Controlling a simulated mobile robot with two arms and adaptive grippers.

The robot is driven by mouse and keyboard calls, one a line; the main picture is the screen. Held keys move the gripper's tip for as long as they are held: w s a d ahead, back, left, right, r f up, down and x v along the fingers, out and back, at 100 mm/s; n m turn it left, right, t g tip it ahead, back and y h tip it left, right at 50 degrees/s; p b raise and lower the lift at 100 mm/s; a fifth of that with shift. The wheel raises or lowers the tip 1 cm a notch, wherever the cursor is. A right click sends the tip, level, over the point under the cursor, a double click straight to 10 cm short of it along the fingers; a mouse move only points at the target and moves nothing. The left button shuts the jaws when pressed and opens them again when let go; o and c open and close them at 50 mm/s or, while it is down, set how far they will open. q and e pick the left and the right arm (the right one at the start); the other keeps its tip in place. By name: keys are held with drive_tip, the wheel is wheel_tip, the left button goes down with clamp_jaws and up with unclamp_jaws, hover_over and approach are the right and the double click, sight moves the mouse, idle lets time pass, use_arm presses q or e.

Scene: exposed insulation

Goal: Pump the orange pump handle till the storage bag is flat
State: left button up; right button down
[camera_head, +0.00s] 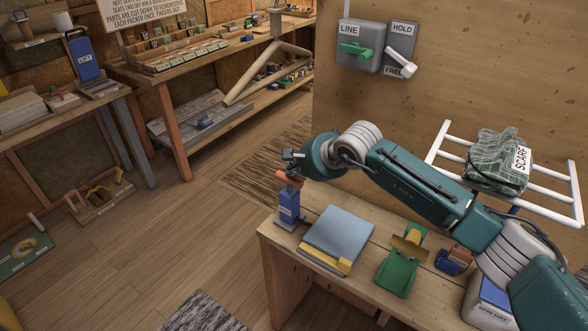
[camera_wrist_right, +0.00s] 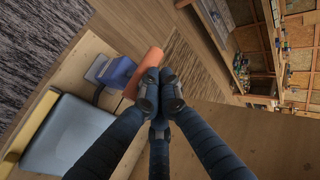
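The orange pump handle (camera_head: 287,178) sits on top of the blue pump (camera_head: 289,208) at the bench's left end. In the wrist view the handle (camera_wrist_right: 145,72) lies just beyond my fingertips, partly covered by the left one. My right gripper (camera_head: 293,157) is above the handle; its fingers (camera_wrist_right: 160,88) are drawn together, with no object visible between them. Whether they touch the handle is unclear. The blue-grey storage bag (camera_head: 338,234) lies beside the pump, with a yellow strip along its front edge; it also shows in the wrist view (camera_wrist_right: 65,138). My left gripper is out of view.
A green device (camera_head: 398,272) and a small blue-and-brown item (camera_head: 452,260) stand right of the bag under my right arm. A white rack (camera_head: 555,190) holds a wrapped scarf (camera_head: 497,165). A wall box (camera_head: 361,47) has levers. Open floor lies left of the bench.

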sight(298, 181)
drive_tip(key=shift+f+b, duration=0.9)
drive_tip(key=shift+f, duration=0.15)
idle(0.5)
drive_tip(key=shift+s+d+f+b, duration=0.1)
drive_tip(key=shift+s+f+b, duration=0.15)
drive_tip(key=shift+f+b, duration=0.25)
drive_tip(key=shift+s+d+f+b, duration=0.1)
drive_tip(key=shift+s+f+b, duration=0.1)
drive_tip(key=shift+f+b, duration=0.3)
idle(0.5)
idle(0.5)
drive_tip(key=shift+w+a+r+p, duration=0.1)
drive_tip(key=shift+w+r+p, duration=0.2)
drive_tip(key=shift+r, duration=0.45)
drive_tip(key=shift+w+a+r+p, duration=0.1)
drive_tip(key=shift+r+p, duration=0.25)
drive_tip(key=shift+r, duration=1.65)
wheel_tip(298, 181, up, 6)
drive_tip(key=p, duration=0.1)
drive_tip(key=shift+p, duration=0.35)
